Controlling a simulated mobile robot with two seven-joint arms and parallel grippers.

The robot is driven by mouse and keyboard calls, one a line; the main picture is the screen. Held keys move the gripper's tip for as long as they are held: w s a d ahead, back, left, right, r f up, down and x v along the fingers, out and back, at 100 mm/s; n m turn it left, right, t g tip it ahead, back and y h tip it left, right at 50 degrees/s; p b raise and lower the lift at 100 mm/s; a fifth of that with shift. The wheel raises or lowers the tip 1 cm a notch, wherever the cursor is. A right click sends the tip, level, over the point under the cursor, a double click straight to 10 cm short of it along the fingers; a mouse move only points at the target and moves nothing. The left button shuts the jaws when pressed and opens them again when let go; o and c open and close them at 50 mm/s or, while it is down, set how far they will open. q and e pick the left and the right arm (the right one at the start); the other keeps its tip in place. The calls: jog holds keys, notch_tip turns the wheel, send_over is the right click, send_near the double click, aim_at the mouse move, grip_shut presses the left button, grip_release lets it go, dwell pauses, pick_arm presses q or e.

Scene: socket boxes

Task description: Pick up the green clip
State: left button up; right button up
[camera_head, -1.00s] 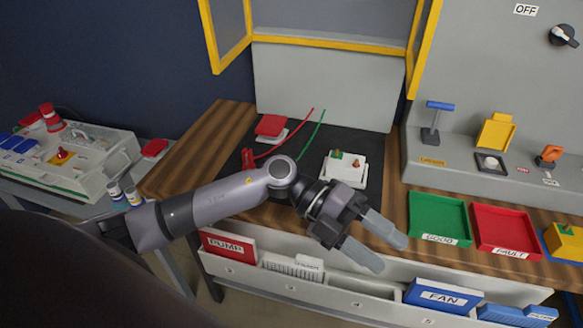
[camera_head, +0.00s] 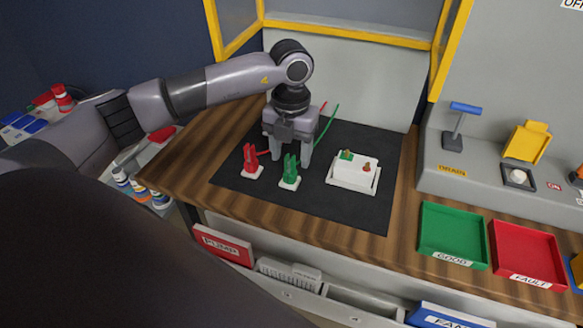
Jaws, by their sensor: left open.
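The green clip (camera_head: 290,171) stands upright on a small white base on the black mat (camera_head: 345,212). A similar red clip (camera_head: 250,161) stands to its left. My left gripper (camera_head: 291,157) is open and points down, with its fingers just behind the clips in the picture. The left finger shows between the two clips, and the right finger shows to the right of the green clip. Whether the fingers touch the green clip I cannot tell. My right gripper is not in view.
Red and green wires run behind my gripper. A green tray (camera_head: 452,262) and a red tray (camera_head: 527,282) lie to the right. The mat's front is clear.

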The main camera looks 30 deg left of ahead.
aim_at(290, 156)
pick_arm(q)
jog(key=shift+f, duration=2)
grip_shut()
jog(key=shift+r, duration=0.15)
notch_tip(290, 156, up, 20)
jog(key=shift+a, duration=0.1)
jog(key=shift+p, duration=0.3)
